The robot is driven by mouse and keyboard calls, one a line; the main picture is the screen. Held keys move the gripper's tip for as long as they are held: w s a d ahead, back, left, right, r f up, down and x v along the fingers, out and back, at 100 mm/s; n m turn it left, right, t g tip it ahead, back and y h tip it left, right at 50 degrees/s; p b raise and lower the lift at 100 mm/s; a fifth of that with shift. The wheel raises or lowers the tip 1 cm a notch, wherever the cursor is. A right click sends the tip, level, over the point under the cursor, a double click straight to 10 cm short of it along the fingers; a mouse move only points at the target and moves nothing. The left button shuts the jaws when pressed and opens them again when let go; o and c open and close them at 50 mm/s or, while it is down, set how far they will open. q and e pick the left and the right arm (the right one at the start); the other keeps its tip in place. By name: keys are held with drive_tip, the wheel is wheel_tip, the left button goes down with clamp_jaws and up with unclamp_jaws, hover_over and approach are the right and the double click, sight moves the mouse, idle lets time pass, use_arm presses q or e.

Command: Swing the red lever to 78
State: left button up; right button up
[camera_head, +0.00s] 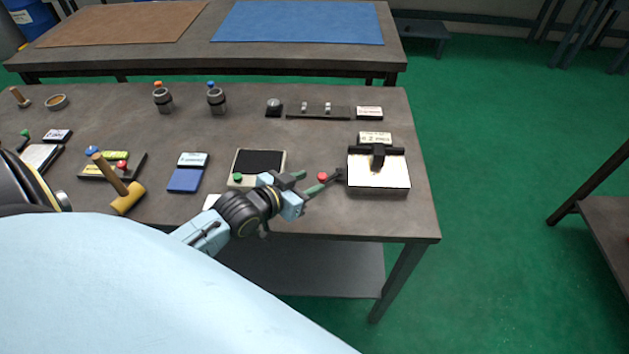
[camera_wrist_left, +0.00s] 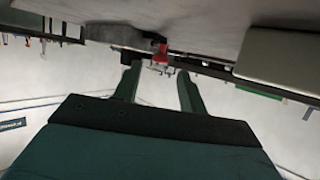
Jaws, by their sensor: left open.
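The red lever's round red knob (camera_head: 322,176) sits on a short dark arm (camera_head: 338,174) at the left side of a box with a white top plate (camera_head: 378,176). No number scale is readable. My left gripper (camera_head: 311,182) is open and empty just left of the knob, its fingers pointing toward it. In the left wrist view the red knob (camera_wrist_left: 160,50) shows just beyond and between the tips of the open left gripper (camera_wrist_left: 158,72). Contact cannot be told. My right gripper is not in view.
A panel with a dark screen and green button (camera_head: 238,177) lies close behind my left wrist. A labelled block (camera_head: 375,139) stands behind the white-topped box. A mallet (camera_head: 128,197) and blue pad (camera_head: 186,179) lie left. The table's front edge (camera_head: 330,236) is near.

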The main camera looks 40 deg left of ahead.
sight(319, 177)
use_arm(q)
drive_tip(key=shift+x, duration=1.6)
clamp_jaws()
